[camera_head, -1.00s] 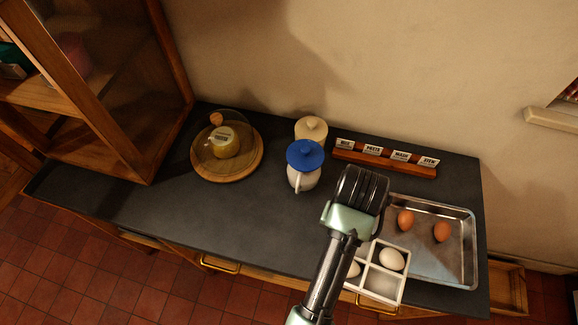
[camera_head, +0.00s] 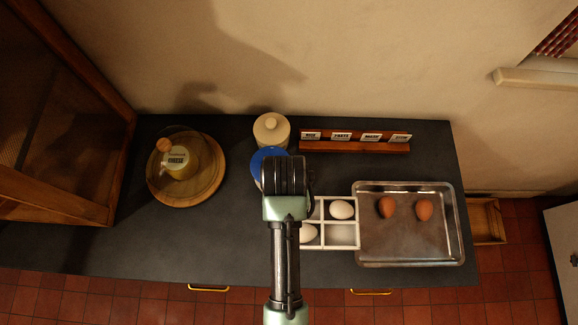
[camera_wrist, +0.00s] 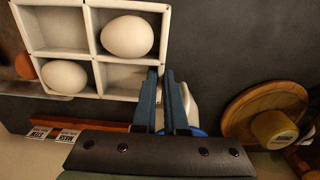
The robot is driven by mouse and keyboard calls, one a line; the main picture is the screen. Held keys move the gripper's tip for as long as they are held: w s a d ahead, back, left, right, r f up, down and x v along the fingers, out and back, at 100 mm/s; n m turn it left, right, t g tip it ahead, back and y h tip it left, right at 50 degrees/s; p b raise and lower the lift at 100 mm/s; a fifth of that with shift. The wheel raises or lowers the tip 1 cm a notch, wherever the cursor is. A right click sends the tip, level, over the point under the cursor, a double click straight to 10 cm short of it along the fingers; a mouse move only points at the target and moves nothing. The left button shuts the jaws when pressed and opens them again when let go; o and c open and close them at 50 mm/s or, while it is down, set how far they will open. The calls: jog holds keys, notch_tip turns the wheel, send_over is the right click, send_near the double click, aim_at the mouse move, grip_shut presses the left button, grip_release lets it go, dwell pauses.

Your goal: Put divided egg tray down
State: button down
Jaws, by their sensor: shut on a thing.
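The white divided egg tray (camera_head: 330,222) has square compartments. White eggs (camera_head: 341,209) sit in two of the visible ones, and the front right compartment is empty. My gripper (camera_head: 287,180) covers the tray's left part in the head view. In the wrist view my gripper (camera_wrist: 164,82) is shut on the edge of the egg tray (camera_wrist: 60,53). The tray looks level over the dark counter, close against the left side of the metal pan. I cannot tell whether its underside touches the counter.
The metal pan (camera_head: 408,252) holds two brown eggs (camera_head: 386,207). Behind are a label rack (camera_head: 355,147), a cream-lidded jar (camera_head: 271,130) and a blue-lidded jar (camera_head: 262,161) partly behind my gripper. A round wooden board (camera_head: 207,190) stands left. Counter between board and gripper is clear.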

jog(key=shift+f, duration=3.05)
jog(key=c, duration=1.4)
grip_release()
jog(key=shift+f, duration=0.2)
jog(key=o, duration=0.4)
jog(key=shift+o, duration=0.2)
